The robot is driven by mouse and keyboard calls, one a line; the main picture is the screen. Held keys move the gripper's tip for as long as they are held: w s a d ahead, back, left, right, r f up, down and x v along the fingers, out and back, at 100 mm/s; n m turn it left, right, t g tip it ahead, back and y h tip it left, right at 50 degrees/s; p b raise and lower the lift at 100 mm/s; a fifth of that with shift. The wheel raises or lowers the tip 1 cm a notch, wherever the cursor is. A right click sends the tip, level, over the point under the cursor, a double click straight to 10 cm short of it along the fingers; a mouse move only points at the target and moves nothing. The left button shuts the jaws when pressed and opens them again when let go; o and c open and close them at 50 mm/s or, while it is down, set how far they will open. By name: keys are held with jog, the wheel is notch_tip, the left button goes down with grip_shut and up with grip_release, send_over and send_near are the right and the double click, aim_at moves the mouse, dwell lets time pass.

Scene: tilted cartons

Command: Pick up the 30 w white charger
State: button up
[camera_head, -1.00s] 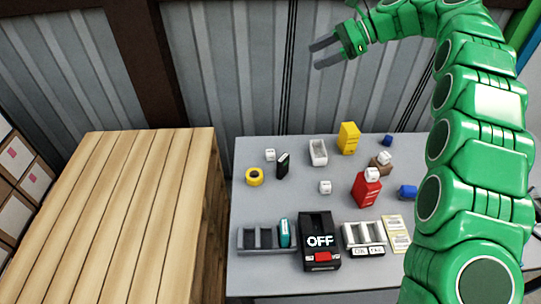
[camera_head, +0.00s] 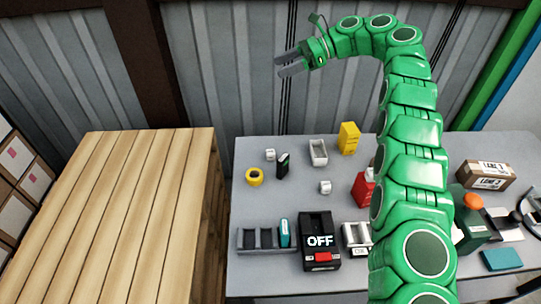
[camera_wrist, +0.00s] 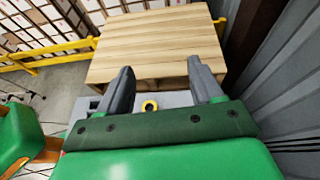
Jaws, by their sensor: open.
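Two small white cube-shaped chargers stand on the grey table, one at the back left (camera_head: 270,155) and one near the middle (camera_head: 325,187). Their markings are too small to read, so I cannot tell which is the 30 w one. My gripper (camera_head: 280,66) is open and empty, high above and behind the table in front of the corrugated wall. In the wrist view its two grey fingers (camera_wrist: 160,68) are spread apart with nothing between them. Part of the table's right side is hidden behind my arm.
A wooden slatted surface (camera_head: 120,220) lies left.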

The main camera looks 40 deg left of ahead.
send_near(268, 152)
jog(key=x, duration=0.4)
jog(key=shift+s+a+f, duration=0.15)
jog(key=shift+a, duration=0.1)
jog(key=shift+x, duration=3.8)
jog(key=shift+c, duration=0.3)
jog(key=c, duration=1)
